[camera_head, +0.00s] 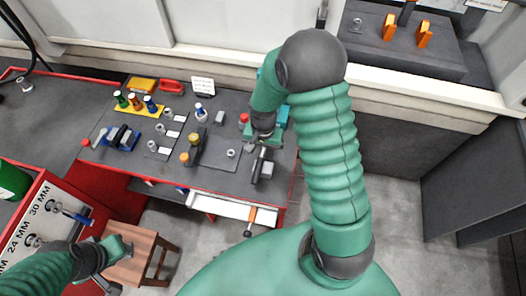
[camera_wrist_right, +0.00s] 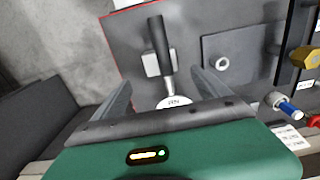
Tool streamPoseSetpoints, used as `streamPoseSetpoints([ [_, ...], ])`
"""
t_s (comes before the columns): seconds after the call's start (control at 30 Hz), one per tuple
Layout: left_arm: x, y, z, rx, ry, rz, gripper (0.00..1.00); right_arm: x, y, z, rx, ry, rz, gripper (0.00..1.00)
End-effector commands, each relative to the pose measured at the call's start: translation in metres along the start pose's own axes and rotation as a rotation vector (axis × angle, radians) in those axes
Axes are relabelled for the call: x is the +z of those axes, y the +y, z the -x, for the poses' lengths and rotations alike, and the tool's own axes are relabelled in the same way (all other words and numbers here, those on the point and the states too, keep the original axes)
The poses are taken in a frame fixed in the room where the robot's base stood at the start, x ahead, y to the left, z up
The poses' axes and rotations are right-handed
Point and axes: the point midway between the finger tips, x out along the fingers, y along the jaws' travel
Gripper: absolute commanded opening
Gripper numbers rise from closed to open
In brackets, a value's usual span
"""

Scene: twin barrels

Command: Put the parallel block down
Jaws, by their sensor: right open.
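A pale grey block (camera_wrist_right: 152,68), which looks like the parallel block, rests on the dark bench top in the right wrist view. A tool with a black handle (camera_wrist_right: 158,38) and a round white dial (camera_wrist_right: 175,102) lies across or beside it; whether they touch is unclear. The block shows small in the head view (camera_head: 268,170), near the bench's right end. My right gripper (camera_wrist_right: 163,80) is open, its two fingers apart, with the dial showing between them and nothing gripped. My left gripper (camera_head: 117,247) is low at the left, over a wooden stool; its jaws are unclear.
A dark plate with a metal ring (camera_head: 231,153) lies left of the block. Several knobbed tools, labels and coloured bottles (camera_head: 135,101) fill the bench farther left. The bench's red front edge is close. The wooden stool (camera_head: 135,255) stands below.

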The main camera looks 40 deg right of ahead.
Motion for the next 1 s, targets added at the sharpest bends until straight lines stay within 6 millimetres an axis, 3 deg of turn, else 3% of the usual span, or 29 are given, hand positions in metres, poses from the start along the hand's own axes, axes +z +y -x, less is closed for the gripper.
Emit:
streamPoseSetpoints([
  [0.13, 0.000, 0.000, 0.000, 0.000, 0.000, 0.000, 0.34, 0.018, -0.008, 0.032, -0.023, 0.036, 0.144, 0.85],
  [0.3, 0.000, 0.000, 0.000, 0.000, 0.000, 0.000, 0.34, 0.080, -0.013, 0.088, -0.076, 0.144, 0.581, 0.85],
  [0.4, 0.000, 0.000, 0.000, 0.000, 0.000, 0.000, 0.34, 0.107, -0.010, 0.105, -0.094, 0.195, 0.773, 0.85],
  [0.53, 0.000, 0.000, 0.000, 0.000, 0.000, 0.000, 0.34, 0.118, -0.008, 0.110, -0.099, 0.217, 0.865, 0.85],
  [1.0, 0.000, 0.000, 0.000, 0.000, 0.000, 0.000, 0.34, 0.117, -0.008, 0.110, -0.099, 0.216, 0.862, 0.85],
])
